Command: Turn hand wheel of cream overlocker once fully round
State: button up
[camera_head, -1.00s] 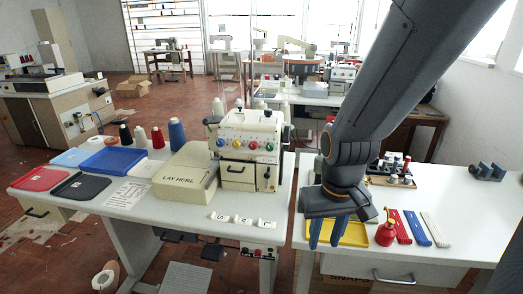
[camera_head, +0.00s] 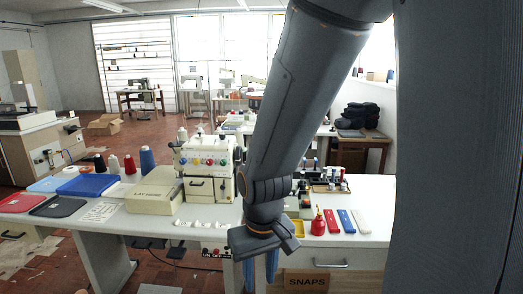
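The cream overlocker (camera_head: 207,162) stands on the white table at the centre left of the head view, with coloured dials across its front. Its hand wheel (camera_head: 239,154) seems to be the dark round part at its right side; it is small, partly hidden behind my arm, and its turn cannot be read. My gripper (camera_head: 260,268) points down in front of the table edge, lower and to the right of the overlocker and apart from it. Its two blue fingers are spread with nothing seen between them. The fingertips are near the lower picture edge.
Left of the overlocker are a cream box (camera_head: 154,194), thread cones (camera_head: 147,160), a blue tray (camera_head: 88,186) and a dark tray (camera_head: 58,206). Right of my arm are a red oil can (camera_head: 318,226), coloured strips (camera_head: 346,221) and a SNAPS box (camera_head: 306,281).

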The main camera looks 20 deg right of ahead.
aim_at(238, 155)
jog(key=z, duration=0.45)
jog(key=i, duration=0.5)
jog(key=z, duration=0.25)
